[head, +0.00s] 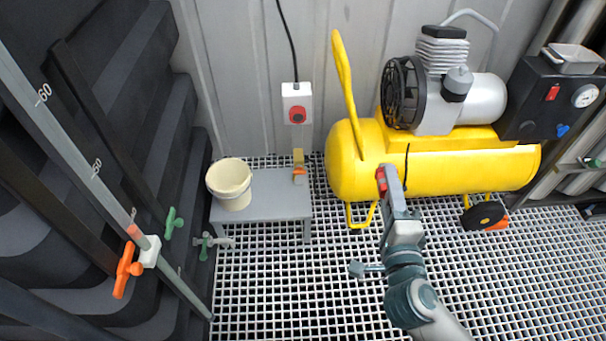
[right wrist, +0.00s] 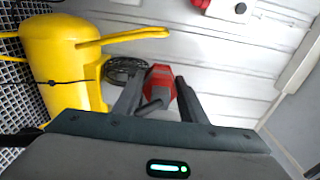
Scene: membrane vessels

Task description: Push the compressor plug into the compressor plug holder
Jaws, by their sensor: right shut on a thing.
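The red compressor plug (head: 381,178) is between the fingertips of my right gripper (head: 391,187), in front of the yellow tank. In the right wrist view the red plug (right wrist: 161,80) sits between the two fingers, which are shut on it. A white wall box (head: 297,103) with a round red front looks like the compressor plug holder. My left gripper is not in view.
The yellow compressor (head: 440,170) stands behind and right of my gripper. Dark tanks with orange and green valves stand left. Open grating lies in front of the bench.

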